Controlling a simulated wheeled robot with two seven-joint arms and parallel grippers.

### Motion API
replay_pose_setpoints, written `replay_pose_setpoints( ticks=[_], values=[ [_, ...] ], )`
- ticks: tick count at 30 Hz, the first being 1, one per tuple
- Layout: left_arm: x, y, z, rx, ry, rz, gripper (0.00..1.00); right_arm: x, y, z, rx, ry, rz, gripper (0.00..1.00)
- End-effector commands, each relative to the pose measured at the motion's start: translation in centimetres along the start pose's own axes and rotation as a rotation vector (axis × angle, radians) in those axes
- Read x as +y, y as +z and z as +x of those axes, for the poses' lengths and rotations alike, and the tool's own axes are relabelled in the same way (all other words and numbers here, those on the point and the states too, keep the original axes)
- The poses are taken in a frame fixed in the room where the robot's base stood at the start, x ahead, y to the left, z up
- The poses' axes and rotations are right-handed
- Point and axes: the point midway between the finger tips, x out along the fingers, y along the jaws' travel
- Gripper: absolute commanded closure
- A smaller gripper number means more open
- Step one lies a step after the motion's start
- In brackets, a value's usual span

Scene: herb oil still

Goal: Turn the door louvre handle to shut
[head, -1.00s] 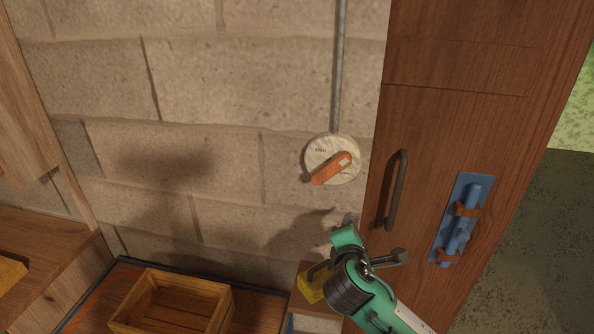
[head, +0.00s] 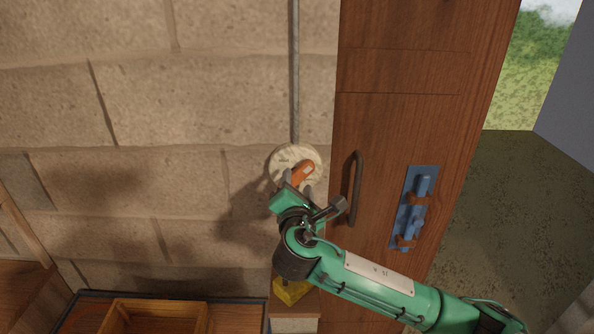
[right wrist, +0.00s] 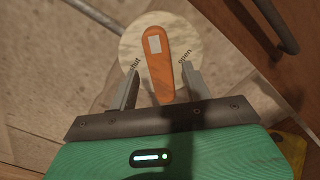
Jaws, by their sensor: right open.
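The louvre handle is an orange lever (head: 302,173) on a round pale dial (head: 283,155) on the block wall, left of the wooden door. It slants from upper right to lower left, with a white mark at its upper end. In the right wrist view, the lever (right wrist: 158,62) lies across the dial (right wrist: 132,45), with "shut" lettering, partly covered, to its left and "open" to its right. My right gripper (head: 298,186) is open at the dial. Its fingers (right wrist: 162,78) stand either side of the lever's lower part, with visible gaps. My left gripper is out of view.
A dark door pull (head: 355,185) and a blue bolt (head: 412,210) are on the wooden door (head: 400,120), close to my right arm. A grey conduit (head: 295,70) runs up from the dial. A wooden crate (head: 150,308) and a yellow object (head: 292,291) are below.

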Motion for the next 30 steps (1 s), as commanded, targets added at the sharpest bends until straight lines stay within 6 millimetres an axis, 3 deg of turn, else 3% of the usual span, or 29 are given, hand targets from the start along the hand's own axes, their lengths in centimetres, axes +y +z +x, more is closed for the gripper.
replay_pose_setpoints(
  ticks=[7, 18, 19, 25, 30],
  values=[
    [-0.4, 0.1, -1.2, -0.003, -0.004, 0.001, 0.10, 0.1, 0.1, 2.9, 0.000, 0.000, 0.000, 0.51],
    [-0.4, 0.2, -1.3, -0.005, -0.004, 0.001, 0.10, -0.1, -0.1, 3.4, 0.001, 0.000, 0.001, 0.51],
    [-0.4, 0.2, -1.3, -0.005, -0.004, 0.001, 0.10, -0.1, -0.1, 3.4, 0.001, 0.000, 0.001, 0.53],
    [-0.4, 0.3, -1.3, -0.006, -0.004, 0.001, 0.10, -0.1, -0.1, 3.4, 0.001, 0.000, 0.001, 0.92],
    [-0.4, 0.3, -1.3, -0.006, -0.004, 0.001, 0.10, -0.1, -0.1, 3.4, 0.001, -0.001, -0.002, 0.95]
  ],
)
